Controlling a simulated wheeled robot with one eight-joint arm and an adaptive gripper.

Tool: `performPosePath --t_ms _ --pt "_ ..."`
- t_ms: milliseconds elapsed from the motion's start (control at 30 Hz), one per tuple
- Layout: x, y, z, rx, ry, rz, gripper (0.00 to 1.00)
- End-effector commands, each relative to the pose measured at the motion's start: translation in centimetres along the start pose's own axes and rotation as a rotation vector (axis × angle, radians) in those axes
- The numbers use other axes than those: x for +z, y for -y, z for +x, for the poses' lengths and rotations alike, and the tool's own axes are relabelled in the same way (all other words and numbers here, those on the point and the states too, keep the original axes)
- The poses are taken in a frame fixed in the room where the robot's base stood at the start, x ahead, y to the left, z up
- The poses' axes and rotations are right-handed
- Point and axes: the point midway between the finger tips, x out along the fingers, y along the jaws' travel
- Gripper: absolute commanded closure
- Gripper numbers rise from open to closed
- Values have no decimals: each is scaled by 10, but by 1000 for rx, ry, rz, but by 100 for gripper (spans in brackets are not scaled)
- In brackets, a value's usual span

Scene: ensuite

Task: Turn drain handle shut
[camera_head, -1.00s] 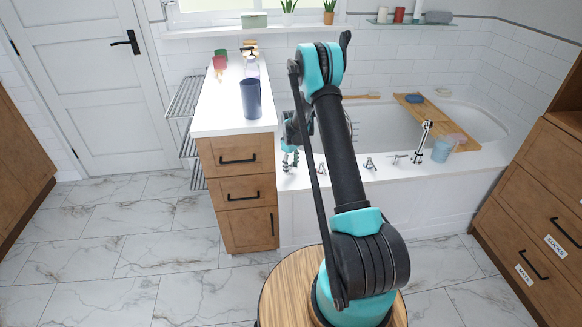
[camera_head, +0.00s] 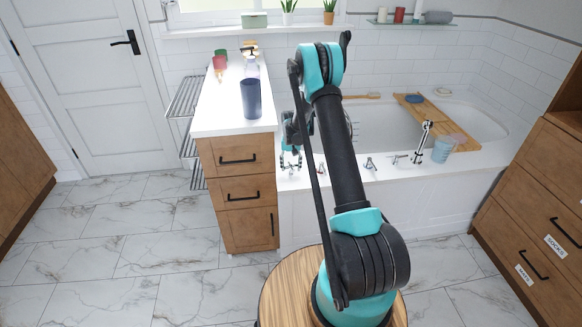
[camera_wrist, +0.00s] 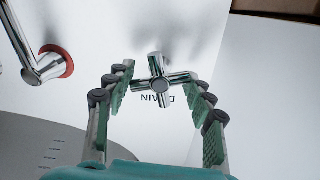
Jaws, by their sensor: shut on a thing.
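The drain handle (camera_wrist: 157,86) is a chrome cross-shaped knob on the white tub ledge. In the wrist view it sits between the two fingers of my gripper (camera_wrist: 159,74), whose green pads lie on either side of its arms. My gripper is shut on the handle. The upside-down word DRAIN on the ledge is partly covered by the handle. In the head view my gripper (camera_head: 290,161) points down at the tub ledge beside the cabinet, and the handle cannot be told apart from the fingers there.
A chrome spout with a red ring (camera_wrist: 57,64) stands left of the handle in the wrist view. Other chrome fittings (camera_head: 369,163) line the ledge. A wooden cabinet (camera_head: 236,185) with a dark blue cup (camera_head: 251,99) stands close left. A blue cup (camera_head: 442,150) stands at right.

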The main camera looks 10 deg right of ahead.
Motion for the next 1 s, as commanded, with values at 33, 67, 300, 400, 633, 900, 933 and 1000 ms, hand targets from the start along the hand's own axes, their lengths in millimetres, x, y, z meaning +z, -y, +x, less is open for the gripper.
performPosePath --t_ms 33,67,300,400,633,900,933,1000 --pt "0 0 0 0 -1 34 75" --pt "0 0 0 0 -1 55 75" --pt "0 0 0 0 -1 182 75" --pt "0 0 0 0 -1 215 75" --pt "0 0 0 0 -1 250 75" --pt "0 0 0 0 -1 254 76" --pt "0 0 0 0 -1 254 76" --pt "0 0 0 0 -1 254 76"
